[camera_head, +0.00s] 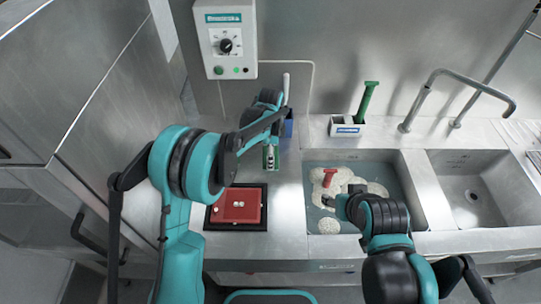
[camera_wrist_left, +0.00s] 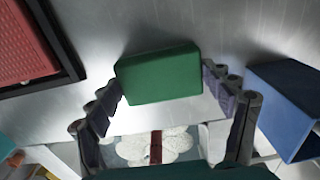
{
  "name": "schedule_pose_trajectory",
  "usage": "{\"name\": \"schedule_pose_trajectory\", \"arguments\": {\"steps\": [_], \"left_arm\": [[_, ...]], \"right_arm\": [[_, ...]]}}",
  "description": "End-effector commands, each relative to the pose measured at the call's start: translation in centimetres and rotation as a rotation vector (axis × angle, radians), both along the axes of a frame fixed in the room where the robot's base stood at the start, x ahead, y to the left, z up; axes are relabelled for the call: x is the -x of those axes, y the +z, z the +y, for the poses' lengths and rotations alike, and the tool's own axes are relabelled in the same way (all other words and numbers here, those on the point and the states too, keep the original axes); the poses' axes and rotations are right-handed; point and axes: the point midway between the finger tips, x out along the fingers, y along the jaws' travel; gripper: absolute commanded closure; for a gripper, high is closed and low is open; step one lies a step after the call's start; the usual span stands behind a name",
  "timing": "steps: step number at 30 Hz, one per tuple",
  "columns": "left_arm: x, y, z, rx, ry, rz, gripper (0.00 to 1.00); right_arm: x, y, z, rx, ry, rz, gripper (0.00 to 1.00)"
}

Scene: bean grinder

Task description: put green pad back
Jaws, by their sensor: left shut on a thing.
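The green pad (camera_wrist_left: 158,76) is between the fingers of my left gripper (camera_wrist_left: 163,84) in the left wrist view. In the head view my left gripper (camera_head: 270,148) is above the counter, and part of the green pad (camera_head: 277,162) shows beside its fingers. The gripper is shut on the pad. A red pad (camera_head: 236,206) lies in a black-framed tray (camera_head: 208,218) in front of it. My right gripper (camera_head: 342,205) is over the left sink basin; its finger opening is too small to tell.
A blue container (camera_head: 288,125) stands close behind my left gripper and also shows in the left wrist view (camera_wrist_left: 292,98). A white holder (camera_head: 347,130) with a green-handled tool (camera_head: 368,98) is behind the sink. Foamy water and a red-handled object (camera_head: 329,176) are in the left basin (camera_head: 410,200).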

Motion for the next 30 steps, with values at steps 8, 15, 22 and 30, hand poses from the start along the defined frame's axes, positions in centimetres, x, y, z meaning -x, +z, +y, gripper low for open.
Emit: {"name": "schedule_pose_trajectory", "arguments": {"steps": [8,15,22,30], "left_arm": [[0.0,-0.2,0.0,0.000,0.000,0.000,0.51],[0.0,-0.2,0.0,0.000,0.000,0.000,0.00],[0.0,0.0,0.0,0.000,0.000,0.000,0.00],[0.0,4.3,0.0,0.000,0.000,0.000,0.00]], "right_arm": [[0.0,-0.2,0.0,0.000,0.000,0.000,0.47],[0.0,-0.1,0.0,0.000,0.000,0.000,0.47],[0.0,0.0,0.0,0.000,0.000,0.000,0.47],[0.0,1.5,0.0,0.000,0.000,0.000,0.47]]}}
